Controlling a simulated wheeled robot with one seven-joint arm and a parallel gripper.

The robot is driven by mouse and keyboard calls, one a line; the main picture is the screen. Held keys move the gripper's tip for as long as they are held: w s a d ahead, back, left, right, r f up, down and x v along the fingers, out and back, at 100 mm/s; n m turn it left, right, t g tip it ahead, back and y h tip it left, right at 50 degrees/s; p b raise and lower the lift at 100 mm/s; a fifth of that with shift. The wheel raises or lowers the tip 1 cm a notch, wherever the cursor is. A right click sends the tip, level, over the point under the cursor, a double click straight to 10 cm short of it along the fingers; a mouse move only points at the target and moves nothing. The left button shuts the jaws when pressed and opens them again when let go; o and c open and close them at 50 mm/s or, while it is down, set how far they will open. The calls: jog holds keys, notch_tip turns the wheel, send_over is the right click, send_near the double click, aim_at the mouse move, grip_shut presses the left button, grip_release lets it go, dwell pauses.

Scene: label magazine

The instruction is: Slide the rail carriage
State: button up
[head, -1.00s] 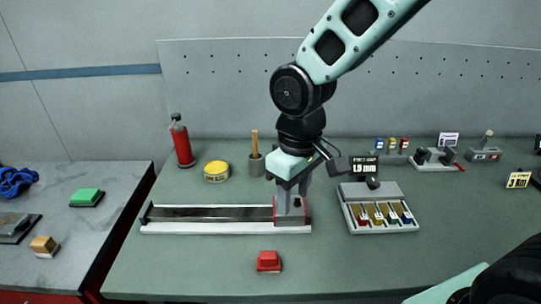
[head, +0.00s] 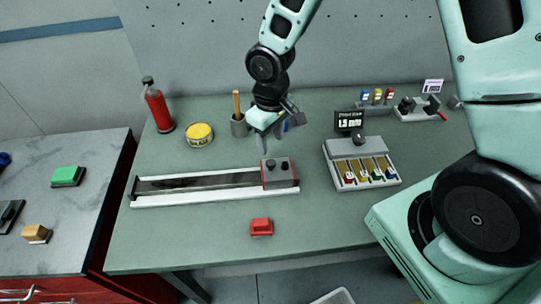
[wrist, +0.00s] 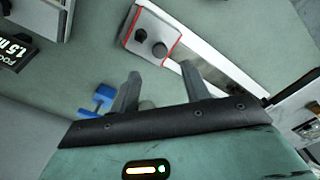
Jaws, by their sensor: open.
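The rail carriage (head: 279,174) is a grey block with red edges and two dark knobs on top. It sits at the right end of the long rail (head: 205,183), which has a dark slot and a white front edge. My gripper (head: 275,140) is open and empty, raised just behind the carriage and apart from it. In the wrist view, the carriage (wrist: 152,38) and part of the rail (wrist: 218,72) lie beyond the spread fingers of my gripper (wrist: 160,72). Nothing is between the fingers.
A red block (head: 261,227) lies in front of the rail. A tray with coloured compartments (head: 362,170) and a small display (head: 349,121) stand to the right. A blue object (wrist: 97,101) is near my gripper.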

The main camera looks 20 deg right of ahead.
aim_at(271, 162)
notch_tip(271, 162, down, 8)
jog(key=shift+p, duration=0.5)
